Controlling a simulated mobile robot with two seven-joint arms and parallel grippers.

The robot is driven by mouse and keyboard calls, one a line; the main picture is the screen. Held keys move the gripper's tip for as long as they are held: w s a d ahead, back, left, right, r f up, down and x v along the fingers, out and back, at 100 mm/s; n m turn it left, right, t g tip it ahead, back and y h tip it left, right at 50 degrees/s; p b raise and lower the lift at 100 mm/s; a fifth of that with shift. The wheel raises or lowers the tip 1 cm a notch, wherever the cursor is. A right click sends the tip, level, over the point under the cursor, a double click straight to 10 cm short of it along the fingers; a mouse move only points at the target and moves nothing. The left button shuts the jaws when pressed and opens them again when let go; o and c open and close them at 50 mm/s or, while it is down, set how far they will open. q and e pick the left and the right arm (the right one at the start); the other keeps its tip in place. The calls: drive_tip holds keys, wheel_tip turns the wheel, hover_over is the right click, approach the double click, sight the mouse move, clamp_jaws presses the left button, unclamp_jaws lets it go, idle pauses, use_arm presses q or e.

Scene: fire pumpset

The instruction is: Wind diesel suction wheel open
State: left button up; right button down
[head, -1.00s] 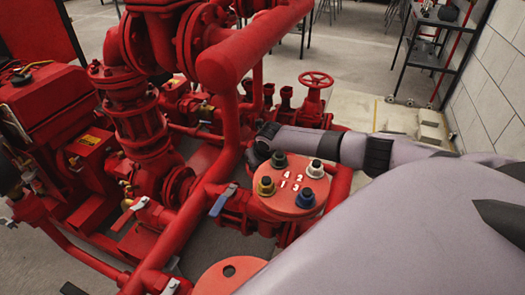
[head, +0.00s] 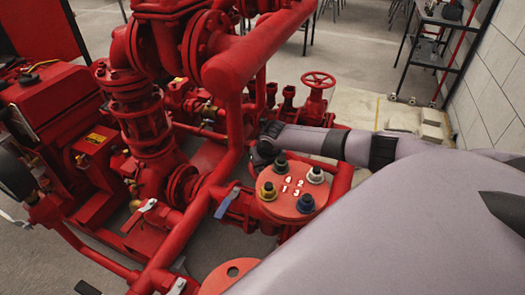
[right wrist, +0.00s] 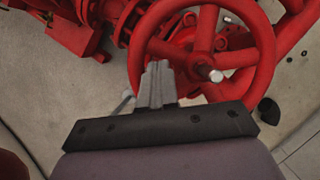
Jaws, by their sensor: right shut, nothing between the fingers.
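A red spoked handwheel (right wrist: 208,75) with a bright metal stem end fills the upper middle of the right wrist view. My right gripper (right wrist: 158,68) is shut and empty; its fingertips overlap the wheel's lower left, over the gap between rim and spokes. I cannot tell whether they touch it. In the head view my right gripper (head: 262,153) is dark and partly hidden beside the thick red pipe. My left gripper is not in view.
A round red plate (head: 295,200) with coloured caps stands just in front of my right arm. Thick red pipes (head: 180,245) and a red valve body (head: 135,115) crowd the left. A dark shelf rack (head: 432,55) stands by the block wall (head: 492,85).

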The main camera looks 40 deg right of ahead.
wheel_tip(320, 180, up, 5)
drive_tip(key=p, duration=0.4)
drive_tip(key=shift+r, duration=0.2)
